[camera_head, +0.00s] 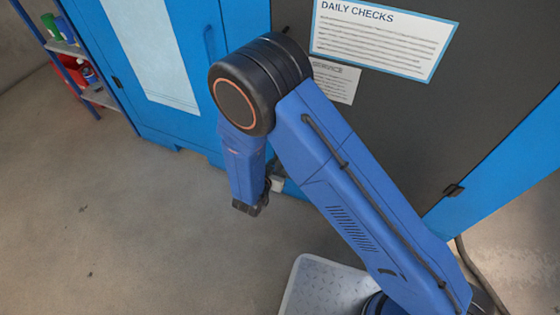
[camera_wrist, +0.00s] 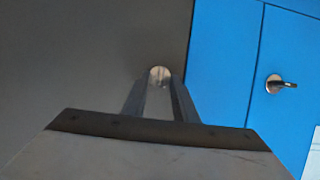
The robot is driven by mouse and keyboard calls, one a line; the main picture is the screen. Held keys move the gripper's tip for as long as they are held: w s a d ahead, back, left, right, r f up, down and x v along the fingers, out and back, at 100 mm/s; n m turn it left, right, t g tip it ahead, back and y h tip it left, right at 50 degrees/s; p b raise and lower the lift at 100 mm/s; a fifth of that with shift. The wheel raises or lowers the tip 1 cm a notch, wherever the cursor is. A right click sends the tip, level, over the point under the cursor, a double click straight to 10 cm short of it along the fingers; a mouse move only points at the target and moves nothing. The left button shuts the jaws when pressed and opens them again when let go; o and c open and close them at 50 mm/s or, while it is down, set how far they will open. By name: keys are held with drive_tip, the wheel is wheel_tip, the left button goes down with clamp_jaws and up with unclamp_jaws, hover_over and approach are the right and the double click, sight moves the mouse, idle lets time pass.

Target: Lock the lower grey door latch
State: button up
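The grey door (camera_head: 420,125) fills the upper right of the head view and the left of the wrist view (camera_wrist: 70,50). In the wrist view a round silver latch (camera_wrist: 159,71) sits on it near its right edge. My gripper (camera_wrist: 161,80) points at this latch with its two fingers apart, one on each side of the latch's lower part. Grey door shows through the gap. I cannot tell whether the fingertips touch the latch, and its handle cannot be made out. In the head view my arm hides the latch area and most of the gripper.
A dark hinge-like fitting (camera_head: 453,190) is at the grey door's right edge. A shelf (camera_head: 66,48) stands at the far left. The floor (camera_head: 130,225) at left is clear.

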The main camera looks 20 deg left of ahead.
drive_tip(key=shift+w+f, duration=0.2)
drive_tip(key=shift+w, duration=0.3)
clamp_jaws()
drive_tip(key=shift+d+m, duration=0.1)
drive_tip(key=shift+m, duration=0.2)
drive_tip(key=shift+d+f+m+t+y, duration=0.2)
drive_tip(key=shift+m+t+y, duration=0.7)
drive_tip(key=shift+m, duration=1.25)
drive_tip(key=shift+d+f+m+t+y, duration=0.2)
drive_tip(key=shift+m+t+y, duration=0.15)
drive_tip(key=shift+m+y, duration=1.35)
drive_tip(key=shift+d+f+m+t+y, duration=0.15)
drive_tip(key=shift+m+t+y, duration=0.55)
drive_tip(key=shift+m, duration=1.85)
